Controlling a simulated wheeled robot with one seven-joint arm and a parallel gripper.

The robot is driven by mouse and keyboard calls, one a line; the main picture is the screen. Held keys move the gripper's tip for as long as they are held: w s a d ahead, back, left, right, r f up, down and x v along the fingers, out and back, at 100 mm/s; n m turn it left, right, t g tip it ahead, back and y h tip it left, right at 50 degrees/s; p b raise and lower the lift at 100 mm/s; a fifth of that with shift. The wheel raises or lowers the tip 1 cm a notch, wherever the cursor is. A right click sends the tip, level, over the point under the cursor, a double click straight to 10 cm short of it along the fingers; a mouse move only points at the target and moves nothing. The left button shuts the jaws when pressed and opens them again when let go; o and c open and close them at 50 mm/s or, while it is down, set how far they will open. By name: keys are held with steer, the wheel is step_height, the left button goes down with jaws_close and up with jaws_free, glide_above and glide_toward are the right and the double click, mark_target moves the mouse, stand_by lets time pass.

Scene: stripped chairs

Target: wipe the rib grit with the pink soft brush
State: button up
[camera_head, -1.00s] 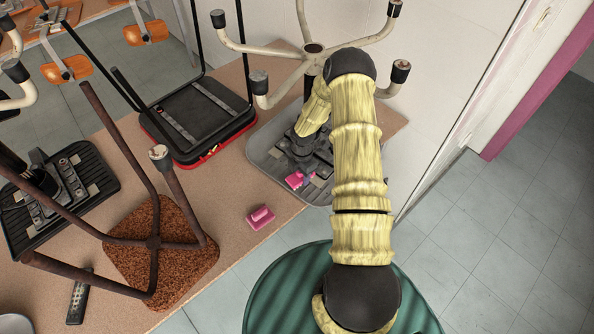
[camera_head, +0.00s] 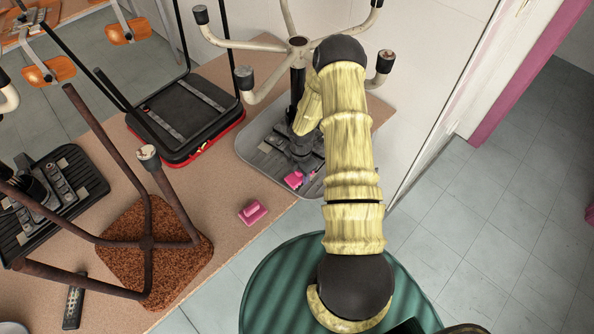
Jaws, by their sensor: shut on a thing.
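My gripper (camera_head: 297,171) is low over the upturned grey seat shell (camera_head: 253,133), mostly hidden behind my arm. It is shut on a bright pink piece (camera_head: 293,179), which looks like the pink soft brush. The pink piece is at the front part of the shell; I cannot tell whether it touches the surface. Ribs and dark fittings show inside the shell. I cannot make out the rib grit; part of the shell is behind my arm.
A second pink block with a raised grip (camera_head: 252,212) lies on the brown tabletop (camera_head: 225,233). A pale star-shaped chair base (camera_head: 298,43) rises above the shell. A brown seat with rusty legs (camera_head: 125,262) and a black-and-red seat (camera_head: 184,112) stand to the left.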

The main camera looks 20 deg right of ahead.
steer(key=shift+s, duration=0.1)
steer(key=shift+s+d+r, duration=0.1)
steer(key=shift+s+d, duration=0.3)
steer(key=shift+s, duration=0.3)
steer(key=shift+s+d, duration=0.4)
steer(key=shift+s, duration=0.3)
steer(key=shift+a, duration=0.15)
steer(key=shift+w+a+p, duration=0.2)
steer(key=shift+w+a, duration=0.2)
steer(key=shift+w, duration=0.4)
steer(key=shift+w+a+p, duration=0.15)
steer(key=shift+w+a, duration=0.25)
steer(key=shift+w, duration=0.35)
steer(key=shift+w, duration=0.1)
